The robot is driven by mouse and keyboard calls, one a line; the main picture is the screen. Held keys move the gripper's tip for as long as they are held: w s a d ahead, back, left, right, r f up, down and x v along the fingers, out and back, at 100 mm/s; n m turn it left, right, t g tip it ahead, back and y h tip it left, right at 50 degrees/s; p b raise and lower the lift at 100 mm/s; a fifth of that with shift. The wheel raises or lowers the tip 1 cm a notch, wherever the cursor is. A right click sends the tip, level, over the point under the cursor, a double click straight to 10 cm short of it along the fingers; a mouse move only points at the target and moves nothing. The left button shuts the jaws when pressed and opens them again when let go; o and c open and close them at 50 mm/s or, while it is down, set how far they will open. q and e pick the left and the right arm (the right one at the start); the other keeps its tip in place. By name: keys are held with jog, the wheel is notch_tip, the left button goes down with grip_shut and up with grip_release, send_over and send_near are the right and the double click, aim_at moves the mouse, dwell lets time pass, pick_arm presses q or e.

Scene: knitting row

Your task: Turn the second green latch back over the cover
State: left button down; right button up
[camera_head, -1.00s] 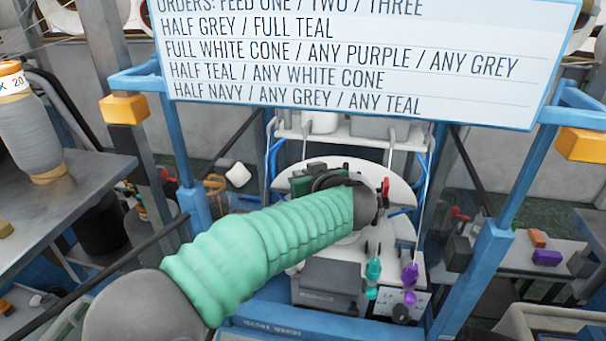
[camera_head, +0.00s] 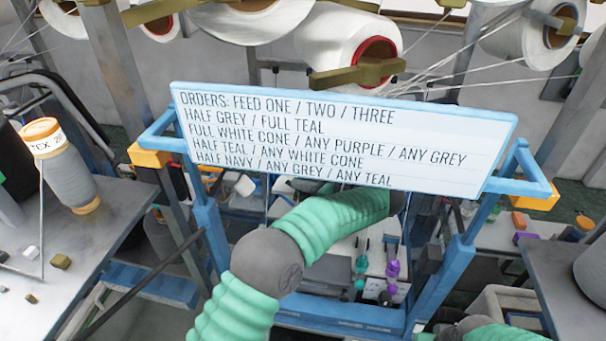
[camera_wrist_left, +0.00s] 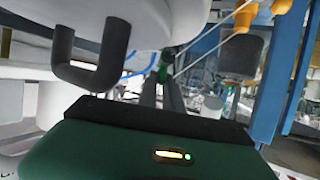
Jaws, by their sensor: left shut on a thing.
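In the left wrist view my left gripper (camera_wrist_left: 162,92) reaches away from its dark green body. Its two grey fingers are close together on a small green part (camera_wrist_left: 164,66), which looks like a green latch. The latch's exact angle is too small to tell. A large white rounded body (camera_wrist_left: 95,18), possibly the cover, hangs above left with a dark grey handle (camera_wrist_left: 88,72). In the head view my left arm goes behind the order board, which hides the left gripper, the latch and most of the machine. My right gripper is not in view.
The blue-framed order board (camera_head: 345,140) spans the middle of the head view. Teal (camera_head: 360,270) and purple (camera_head: 392,270) pieces hang below it. A grey yarn cone (camera_head: 68,175) stands on the left table (camera_head: 85,235). White spools (camera_head: 350,40) line the back.

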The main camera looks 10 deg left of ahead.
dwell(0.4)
pick_arm(q)
jog(key=c, duration=1.5)
grip_release()
jog(key=shift+w+d, duration=0.1)
